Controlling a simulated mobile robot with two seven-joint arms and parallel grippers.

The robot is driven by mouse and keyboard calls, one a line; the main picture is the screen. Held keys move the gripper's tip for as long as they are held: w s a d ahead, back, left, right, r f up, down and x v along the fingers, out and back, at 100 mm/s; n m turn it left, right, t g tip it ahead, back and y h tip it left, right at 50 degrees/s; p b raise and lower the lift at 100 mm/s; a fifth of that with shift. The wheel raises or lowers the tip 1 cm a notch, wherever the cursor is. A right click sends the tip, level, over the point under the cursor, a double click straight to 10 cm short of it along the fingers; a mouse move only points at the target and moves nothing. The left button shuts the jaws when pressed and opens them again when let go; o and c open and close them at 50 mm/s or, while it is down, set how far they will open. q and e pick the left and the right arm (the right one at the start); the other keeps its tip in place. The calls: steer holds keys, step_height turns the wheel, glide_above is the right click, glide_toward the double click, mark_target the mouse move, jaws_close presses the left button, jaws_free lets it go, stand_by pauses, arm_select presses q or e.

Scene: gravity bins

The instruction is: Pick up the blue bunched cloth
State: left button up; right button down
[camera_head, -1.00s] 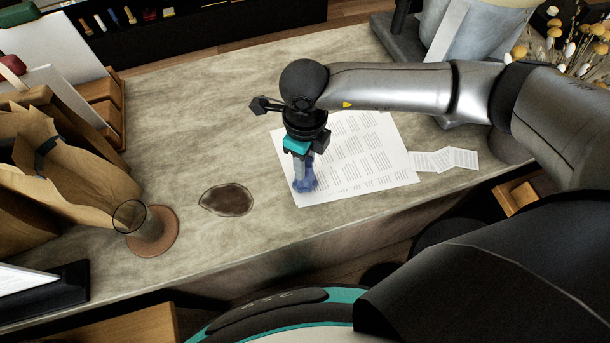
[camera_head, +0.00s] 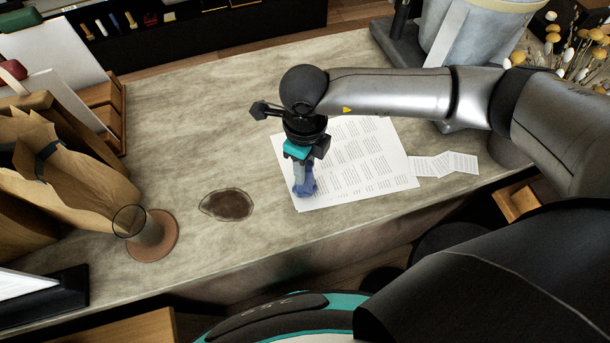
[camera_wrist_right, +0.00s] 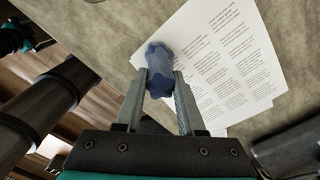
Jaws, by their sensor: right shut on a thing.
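The blue bunched cloth (camera_head: 307,189) is at the lower left part of a printed sheet of paper (camera_head: 375,165). My right gripper (camera_head: 302,178) points down from above and is shut on the cloth. In the right wrist view the cloth (camera_wrist_right: 159,68) sits between the two fingertips of the gripper (camera_wrist_right: 160,86), with the paper (camera_wrist_right: 232,50) behind it. I cannot tell whether the cloth is clear of the paper. My left gripper is not in view.
A dark stain (camera_head: 227,204) and a glass (camera_head: 133,222) on a round coaster (camera_head: 160,240) are left of the gripper. Paper bags (camera_head: 75,180) stand at the far left. Small paper slips (camera_head: 455,163) lie to the right. The counter's middle (camera_head: 200,120) is clear.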

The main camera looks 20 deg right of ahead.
steer(key=shift+r, duration=0.1)
step_height(320, 180, up, 20)
steer(key=shift+b, duration=0.3)
steer(key=c, duration=1)
jaws_free()
jaws_close()
steer(key=shift+s, duration=0.1)
